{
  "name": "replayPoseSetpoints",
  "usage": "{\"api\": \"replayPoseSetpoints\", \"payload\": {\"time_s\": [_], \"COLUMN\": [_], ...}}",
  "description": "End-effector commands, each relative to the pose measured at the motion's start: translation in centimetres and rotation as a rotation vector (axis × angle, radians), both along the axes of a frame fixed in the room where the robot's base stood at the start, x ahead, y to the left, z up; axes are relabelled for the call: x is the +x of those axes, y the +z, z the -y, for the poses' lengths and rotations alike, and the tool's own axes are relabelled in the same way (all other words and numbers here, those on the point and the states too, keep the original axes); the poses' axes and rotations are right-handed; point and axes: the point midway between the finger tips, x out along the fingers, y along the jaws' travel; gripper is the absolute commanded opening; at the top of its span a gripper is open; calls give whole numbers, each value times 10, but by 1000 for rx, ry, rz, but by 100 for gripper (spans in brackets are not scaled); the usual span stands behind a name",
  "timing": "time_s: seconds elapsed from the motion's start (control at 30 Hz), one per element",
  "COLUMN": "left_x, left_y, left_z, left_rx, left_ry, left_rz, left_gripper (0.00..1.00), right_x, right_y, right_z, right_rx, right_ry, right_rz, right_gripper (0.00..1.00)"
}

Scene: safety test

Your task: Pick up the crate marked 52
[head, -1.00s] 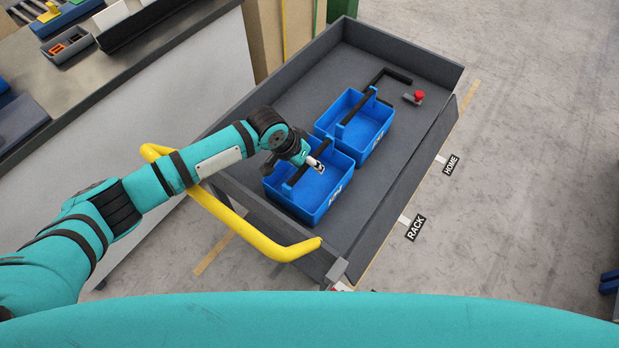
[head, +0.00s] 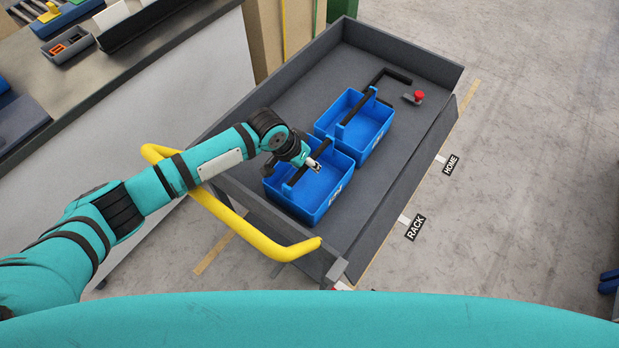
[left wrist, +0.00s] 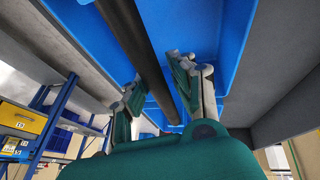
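Two blue open crates with black bar handles stand in a grey cart. The near crate (head: 325,205) has a white mark on its front wall, too small to read. The far crate (head: 373,133) also has a white mark that I cannot read. My left gripper (head: 313,165) is at the near crate's handle (head: 291,182), partly hiding it. In the left wrist view, the black handle bar (left wrist: 138,35) runs between the fingers of the left gripper (left wrist: 160,82). The fingers are apart, with gaps beside the bar. My right gripper is not in view.
The cart (head: 430,55) has raised grey walls and a yellow push handle (head: 262,240) at its near end. A red button (head: 419,95) and a black bar lie beyond the far crate. A workbench (head: 120,65) stands at left. Floor labels read RACK and HOME.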

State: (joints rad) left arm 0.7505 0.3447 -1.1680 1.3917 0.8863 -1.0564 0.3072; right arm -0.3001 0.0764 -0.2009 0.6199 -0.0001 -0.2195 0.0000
Motion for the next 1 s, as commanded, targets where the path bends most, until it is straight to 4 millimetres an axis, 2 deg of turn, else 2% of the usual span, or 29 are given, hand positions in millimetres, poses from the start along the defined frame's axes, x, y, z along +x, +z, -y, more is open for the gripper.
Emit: {"api": "replayPoseSetpoints", "payload": {"time_s": [0.03, 0.17, 0.83, 0.93, 1.0], "left_x": [0, 0, 1, 1, 1], "left_y": [0, 0, 2, 8, 20], "left_z": [0, 0, 1, 1, 1], "left_rx": [0, 0, -2, -2, -5], "left_ry": [0, 0, 0, -1, -1], "left_rz": [0, 0, 3, 4, 5], "left_gripper": [15, 0, 0, 0, 0], "right_x": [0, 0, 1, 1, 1], "right_y": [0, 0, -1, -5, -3], "right_z": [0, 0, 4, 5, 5], "right_rx": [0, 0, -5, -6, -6], "right_ry": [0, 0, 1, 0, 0], "right_rz": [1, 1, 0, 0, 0], "right_gripper": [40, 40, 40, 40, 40]}}
